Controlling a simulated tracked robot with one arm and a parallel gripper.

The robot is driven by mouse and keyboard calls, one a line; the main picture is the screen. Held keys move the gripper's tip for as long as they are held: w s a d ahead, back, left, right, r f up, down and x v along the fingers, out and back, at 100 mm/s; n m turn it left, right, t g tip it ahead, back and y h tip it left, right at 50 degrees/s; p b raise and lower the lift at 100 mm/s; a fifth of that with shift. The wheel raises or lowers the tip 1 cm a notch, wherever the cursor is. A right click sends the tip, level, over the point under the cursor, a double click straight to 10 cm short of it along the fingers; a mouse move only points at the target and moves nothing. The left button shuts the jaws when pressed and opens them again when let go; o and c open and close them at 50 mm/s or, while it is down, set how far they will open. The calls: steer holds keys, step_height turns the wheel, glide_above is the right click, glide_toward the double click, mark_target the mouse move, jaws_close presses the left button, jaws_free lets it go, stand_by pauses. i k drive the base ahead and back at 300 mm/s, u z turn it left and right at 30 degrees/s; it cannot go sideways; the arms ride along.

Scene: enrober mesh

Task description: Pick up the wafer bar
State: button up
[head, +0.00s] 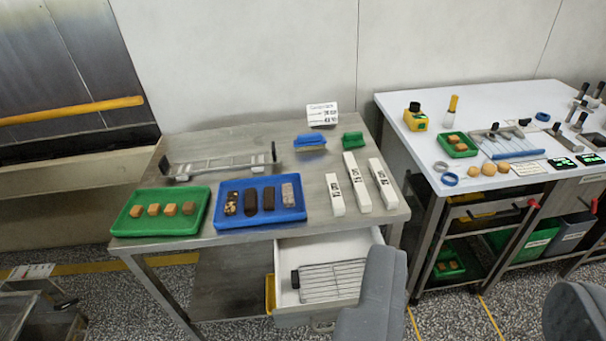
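A blue tray (222,226) sits near the front middle of the steel table and holds several bars in a row. They are a dark bar with pale pieces (231,203), two plain dark brown bars (250,201) (268,198) and a greyish-brown speckled bar (287,195). I cannot tell which of them is the wafer bar. My gripper (475,270) shows as two grey fingers at the lower right, spread wide apart with nothing between them.
A green tray (119,230) with several tan blocks is left of the blue tray. Behind are a metal frame (215,167) and blue (309,140) and green brushes (352,140). An open drawer (345,243) juts out below.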

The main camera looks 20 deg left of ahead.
mark_target(269, 195)
steer(key=u, duration=0.25)
steer(key=i, duration=1.05)
steer(key=u, duration=0.55)
